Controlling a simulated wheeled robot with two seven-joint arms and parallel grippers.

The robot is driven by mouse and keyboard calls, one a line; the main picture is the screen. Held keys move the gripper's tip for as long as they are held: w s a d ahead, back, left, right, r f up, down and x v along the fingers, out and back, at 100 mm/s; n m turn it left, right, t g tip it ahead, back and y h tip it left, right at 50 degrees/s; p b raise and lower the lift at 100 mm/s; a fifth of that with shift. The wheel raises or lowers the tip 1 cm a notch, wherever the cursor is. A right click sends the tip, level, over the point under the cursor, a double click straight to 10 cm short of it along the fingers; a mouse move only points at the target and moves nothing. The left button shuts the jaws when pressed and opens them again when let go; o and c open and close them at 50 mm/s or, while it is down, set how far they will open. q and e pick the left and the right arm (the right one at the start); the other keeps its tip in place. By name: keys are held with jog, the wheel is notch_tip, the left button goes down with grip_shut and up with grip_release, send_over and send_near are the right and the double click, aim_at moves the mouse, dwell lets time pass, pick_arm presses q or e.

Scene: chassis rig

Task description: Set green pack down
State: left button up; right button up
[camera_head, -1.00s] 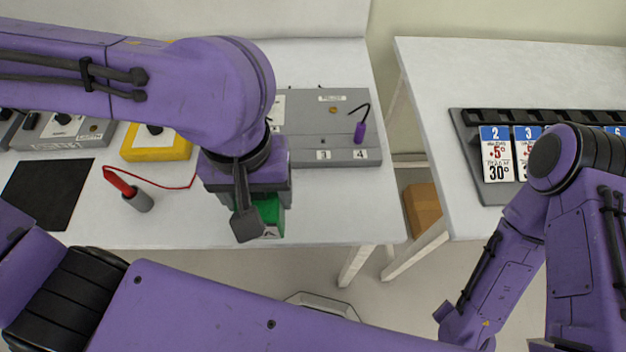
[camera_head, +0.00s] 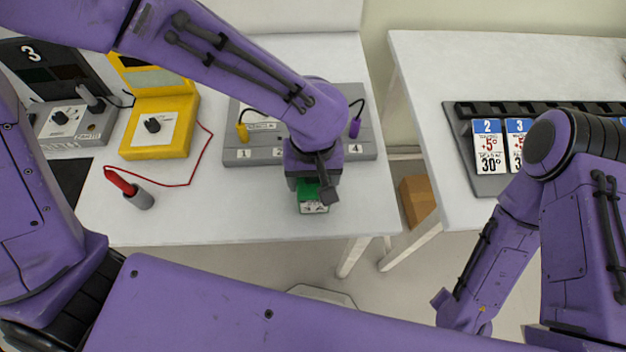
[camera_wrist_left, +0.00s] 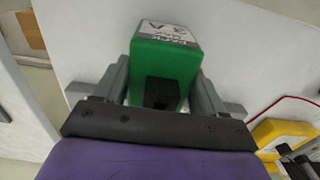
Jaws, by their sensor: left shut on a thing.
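The green pack (camera_head: 312,200) is a small green block with a pale, printed face. It is in my left gripper (camera_head: 318,190), in front of the grey numbered box, over the front part of the white table. The left wrist view shows the green pack (camera_wrist_left: 165,62) between the two grey fingers of the left gripper (camera_wrist_left: 160,85), which are shut on it. I cannot tell whether its underside touches the table. My right arm is at the right of the head view, but its gripper is not visible.
The grey box (camera_head: 240,152) has numbered positions and yellow and purple plugs. A yellow meter (camera_head: 160,125) and a red-tipped probe (camera_head: 140,198) with a red wire lie left. A second table (camera_head: 420,75) holds a card rack (camera_head: 490,185). A cardboard box (camera_head: 417,200) is below, between the tables.

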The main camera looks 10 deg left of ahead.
pick_arm(q)
jog(key=shift+f, duration=0.55)
jog(key=shift+w+d+f, duration=0.1)
jog(key=shift+f, duration=0.1)
jog(key=o, duration=1.4)
notch_tip(320, 180, up, 12)
jog(key=shift+r+p, duration=0.15)
jog(key=shift+p, duration=0.65)
